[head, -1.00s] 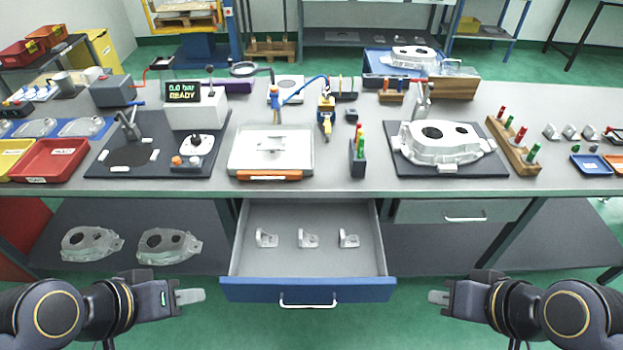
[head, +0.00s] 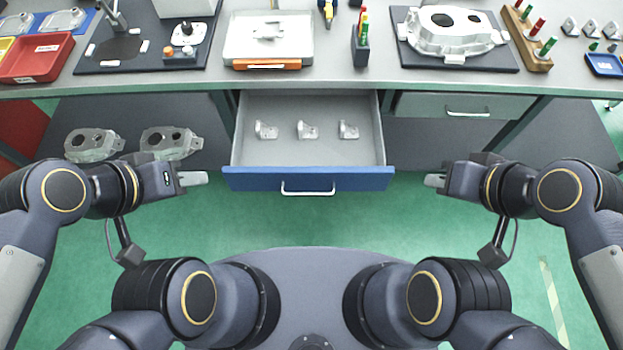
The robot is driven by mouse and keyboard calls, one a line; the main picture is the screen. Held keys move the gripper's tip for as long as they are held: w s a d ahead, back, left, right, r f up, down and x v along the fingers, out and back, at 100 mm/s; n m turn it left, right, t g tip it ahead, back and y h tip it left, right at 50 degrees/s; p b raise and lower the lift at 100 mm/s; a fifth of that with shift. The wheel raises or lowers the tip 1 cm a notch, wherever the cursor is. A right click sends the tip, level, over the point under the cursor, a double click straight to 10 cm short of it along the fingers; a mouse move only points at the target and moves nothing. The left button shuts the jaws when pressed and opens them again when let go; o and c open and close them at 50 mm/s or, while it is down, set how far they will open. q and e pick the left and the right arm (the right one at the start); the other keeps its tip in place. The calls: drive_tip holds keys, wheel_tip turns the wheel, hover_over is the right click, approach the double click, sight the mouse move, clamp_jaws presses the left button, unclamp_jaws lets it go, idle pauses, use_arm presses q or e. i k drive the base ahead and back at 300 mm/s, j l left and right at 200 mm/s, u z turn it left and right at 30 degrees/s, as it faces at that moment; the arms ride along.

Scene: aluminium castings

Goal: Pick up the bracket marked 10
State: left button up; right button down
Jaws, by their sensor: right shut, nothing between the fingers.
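Three small grey brackets stand in a row in the open drawer (head: 281,154): a left one (head: 265,130), a middle one (head: 307,130) and a right one (head: 348,130). Several similar brackets (head: 569,27) stand on the bench at the far right. Any number marked on them is too small to read, so I cannot tell which is 10. My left gripper (head: 204,178) is left of the drawer front, apart from it; its finger opening is hidden by the angle. My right gripper (head: 430,180) is right of the drawer front, shut and empty.
The drawer front with its handle (head: 308,189) juts out from the bench (head: 200,83). A closed drawer (head: 464,107) is to its right. Castings (head: 94,145) lie on the lower shelf at left. A large casting (head: 452,35) sits on a dark mat above. Green floor in front is free.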

sight(263, 131)
drive_tip(key=i+j, duration=0.15)
drive_tip(key=j, duration=0.3)
drive_tip(key=i+j, duration=0.1)
drive_tip(key=j, duration=0.35)
drive_tip(key=i+j+z, duration=0.1)
drive_tip(key=j, duration=0.35)
drive_tip(key=i+j, duration=0.15)
drive_tip(key=j, duration=0.3)
drive_tip(key=i+j, duration=0.15)
drive_tip(key=j, duration=0.3)
drive_tip(key=z, duration=0.05)
